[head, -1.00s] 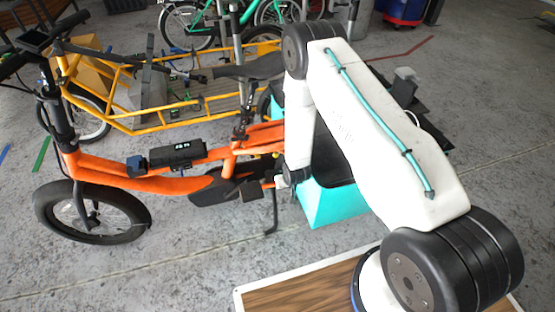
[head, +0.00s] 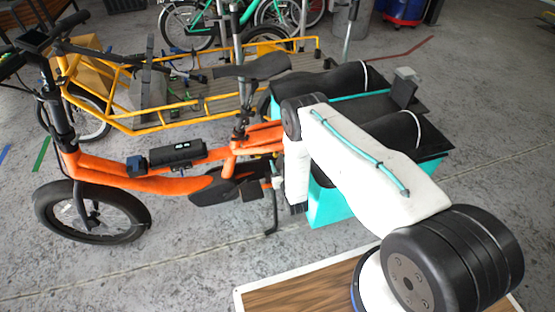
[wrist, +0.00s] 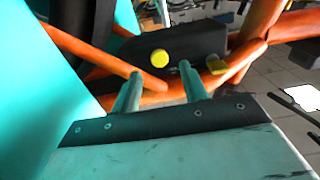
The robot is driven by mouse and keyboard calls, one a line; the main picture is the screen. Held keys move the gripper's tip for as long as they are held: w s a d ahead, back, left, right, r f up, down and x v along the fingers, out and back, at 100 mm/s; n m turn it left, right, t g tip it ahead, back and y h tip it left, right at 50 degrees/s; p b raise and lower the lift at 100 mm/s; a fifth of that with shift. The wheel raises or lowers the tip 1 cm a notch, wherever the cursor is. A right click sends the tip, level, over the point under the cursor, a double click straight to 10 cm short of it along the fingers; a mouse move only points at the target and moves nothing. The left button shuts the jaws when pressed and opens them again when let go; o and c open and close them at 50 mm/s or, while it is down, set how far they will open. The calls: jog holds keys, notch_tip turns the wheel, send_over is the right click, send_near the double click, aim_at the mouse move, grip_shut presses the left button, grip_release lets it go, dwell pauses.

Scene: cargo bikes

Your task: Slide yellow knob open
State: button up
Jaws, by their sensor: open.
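A round yellow knob (wrist: 160,58) sits on a black housing (wrist: 190,42) between orange frame tubes in the wrist view. My gripper (wrist: 158,78) is open and empty. Its two teal fingers point toward the housing, with the knob showing beyond and between their tips. The fingers look apart from the knob, though the exact distance is hard to tell. In the head view the knob is not visible, and my arm's lower end is beside the orange bike (head: 110,178).
Teal cargo boxes (head: 328,207) on the bike's rear stand close to my arm; a teal panel (wrist: 45,80) fills the wrist view's left. An orange tube (wrist: 105,58) crosses near the left finger. A yellow cargo bike (head: 155,127) stands behind. Floor at front left is clear.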

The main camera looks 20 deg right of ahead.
aim_at(276, 156)
jog(key=shift+w, duration=1.75)
jog(key=shift+c, duration=0.3)
